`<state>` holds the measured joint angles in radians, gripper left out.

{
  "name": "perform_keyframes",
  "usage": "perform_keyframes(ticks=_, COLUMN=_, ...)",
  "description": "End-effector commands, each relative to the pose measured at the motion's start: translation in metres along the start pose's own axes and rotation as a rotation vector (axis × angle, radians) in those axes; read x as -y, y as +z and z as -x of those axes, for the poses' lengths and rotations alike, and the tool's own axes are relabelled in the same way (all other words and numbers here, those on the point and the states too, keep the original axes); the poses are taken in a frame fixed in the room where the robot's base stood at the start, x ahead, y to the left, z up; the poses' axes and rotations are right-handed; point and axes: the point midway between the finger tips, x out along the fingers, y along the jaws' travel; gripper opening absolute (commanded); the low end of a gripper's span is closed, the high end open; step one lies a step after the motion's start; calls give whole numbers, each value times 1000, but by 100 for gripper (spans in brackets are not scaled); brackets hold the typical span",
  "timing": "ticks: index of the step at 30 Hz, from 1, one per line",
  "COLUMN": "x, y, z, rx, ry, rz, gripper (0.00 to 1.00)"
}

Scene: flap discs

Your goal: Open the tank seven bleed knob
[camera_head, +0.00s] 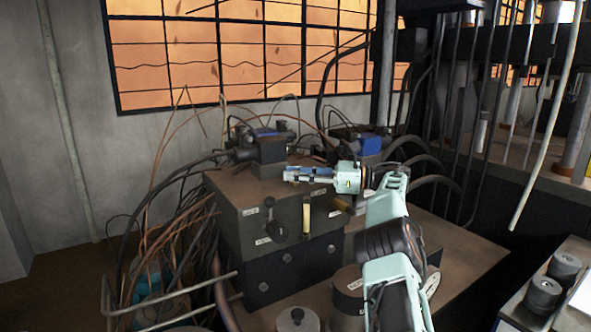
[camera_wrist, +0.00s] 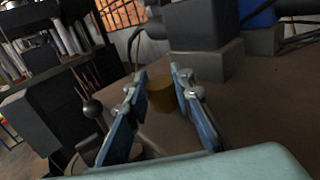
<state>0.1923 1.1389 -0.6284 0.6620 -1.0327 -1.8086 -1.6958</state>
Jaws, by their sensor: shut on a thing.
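My gripper (camera_head: 308,173) reaches in from the right over the top of a dark box-shaped unit (camera_head: 228,186), near its front edge. In the wrist view, my gripper's blue fingers (camera_wrist: 158,90) stand on either side of a short brass-brown cylindrical knob (camera_wrist: 160,100) and are shut on it. In the head view the fingers hide this knob. Another brass-coloured cylinder (camera_head: 342,204) sticks out near the unit's right side. The small white labels (camera_head: 249,211) are too small to read, so I cannot tell which knob is tank seven's.
Valve blocks with blue parts (camera_head: 265,134) and hoses stand behind the gripper. Loose cables (camera_head: 165,225) crowd the left. A ball-ended lever (camera_wrist: 92,108) shows beside the left finger.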

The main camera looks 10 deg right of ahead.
Motion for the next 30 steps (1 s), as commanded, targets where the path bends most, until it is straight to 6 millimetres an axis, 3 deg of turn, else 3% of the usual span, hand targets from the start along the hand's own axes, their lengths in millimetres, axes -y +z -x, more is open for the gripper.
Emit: perform_keyframes(ticks=30, x=0, y=0, z=-1, rx=1, ry=74, rz=1, gripper=0)
